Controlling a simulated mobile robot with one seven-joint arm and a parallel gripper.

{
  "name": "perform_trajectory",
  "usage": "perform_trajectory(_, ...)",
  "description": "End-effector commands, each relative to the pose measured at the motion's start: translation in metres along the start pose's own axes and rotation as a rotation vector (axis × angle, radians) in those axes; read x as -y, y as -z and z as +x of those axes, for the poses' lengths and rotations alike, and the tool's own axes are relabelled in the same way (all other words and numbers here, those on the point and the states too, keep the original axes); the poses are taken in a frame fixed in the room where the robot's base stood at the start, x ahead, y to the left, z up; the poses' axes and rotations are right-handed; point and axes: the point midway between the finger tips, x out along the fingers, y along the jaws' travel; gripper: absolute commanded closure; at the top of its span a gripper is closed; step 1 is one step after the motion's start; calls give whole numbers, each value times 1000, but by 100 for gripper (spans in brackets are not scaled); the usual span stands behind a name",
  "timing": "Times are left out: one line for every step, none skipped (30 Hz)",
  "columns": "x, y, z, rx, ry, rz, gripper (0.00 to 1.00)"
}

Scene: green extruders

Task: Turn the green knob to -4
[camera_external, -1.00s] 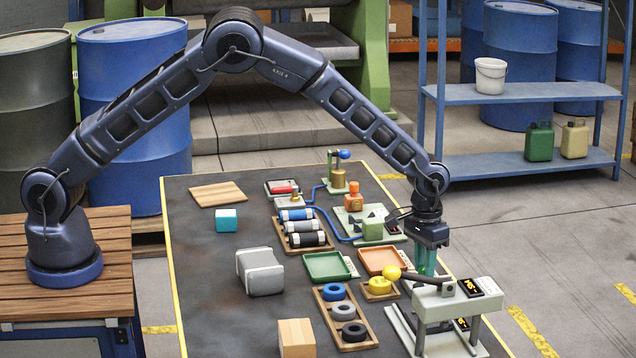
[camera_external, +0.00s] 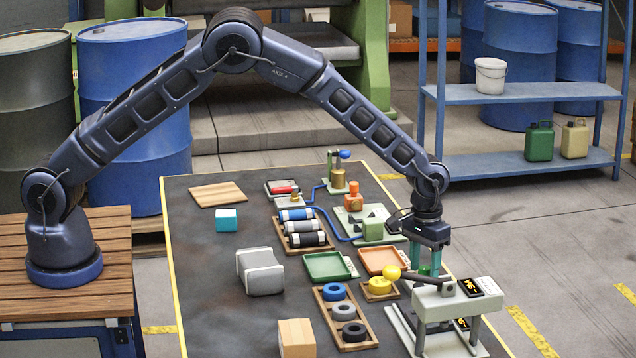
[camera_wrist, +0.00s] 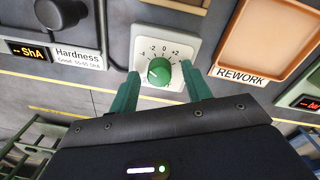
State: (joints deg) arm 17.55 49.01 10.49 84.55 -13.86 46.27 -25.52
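The green knob (camera_wrist: 159,71) sits on a white dial plate (camera_wrist: 192,48) in the wrist view. The plate is marked with numbers including -2, 0 and +2; the marks at the lower left are hard to read. A pale pointer mark on the knob seems to face the lower left. My gripper (camera_wrist: 160,77) is open, with one green finger on each side of the knob and a gap visible on both sides. In the external view my gripper (camera_external: 430,268) points down behind the grey press, and the knob is largely hidden there.
The grey press (camera_external: 446,302) with a yellow-ball lever (camera_external: 391,272) stands close in front of my gripper. An orange REWORK tray (camera_wrist: 268,38) lies beside the dial. A Hardness display (camera_wrist: 28,51) is on the other side. A green tray (camera_external: 327,266) lies farther left.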

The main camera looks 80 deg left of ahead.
Motion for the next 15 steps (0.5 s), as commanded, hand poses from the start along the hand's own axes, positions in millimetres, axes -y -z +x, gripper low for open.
perform_trajectory(0, 0, 0, 0, 0, 0, 52)
perform_trajectory(0, 0, 0, 0, 0, 0, 52)
perform_trajectory(0, 0, 0, 0, 0, 0, 52)
perform_trajectory(0, 0, 0, 0, 0, 0, 52)
perform_trajectory(0, 0, 0, 0, 0, 0, 52)
perform_trajectory(0, 0, 0, 0, 0, 0, 52)
perform_trajectory(0, 0, 0, 0, 0, 1, 52)
perform_trajectory(0, 0, -1, 0, 0, 1, 52)
perform_trajectory(0, 0, -3, 0, 0, 1, 52)
perform_trajectory(0, 0, -6, 0, 0, 1, 52)
perform_trajectory(0, 0, -8, -1, -1, 1, 52)
perform_trajectory(0, 0, -13, -1, -1, 1, 52)
perform_trajectory(0, 0, -17, -1, -1, 1, 52)
perform_trajectory(0, 0, -22, -1, -1, 1, 52)
perform_trajectory(0, 0, -29, -2, -2, 1, 52)
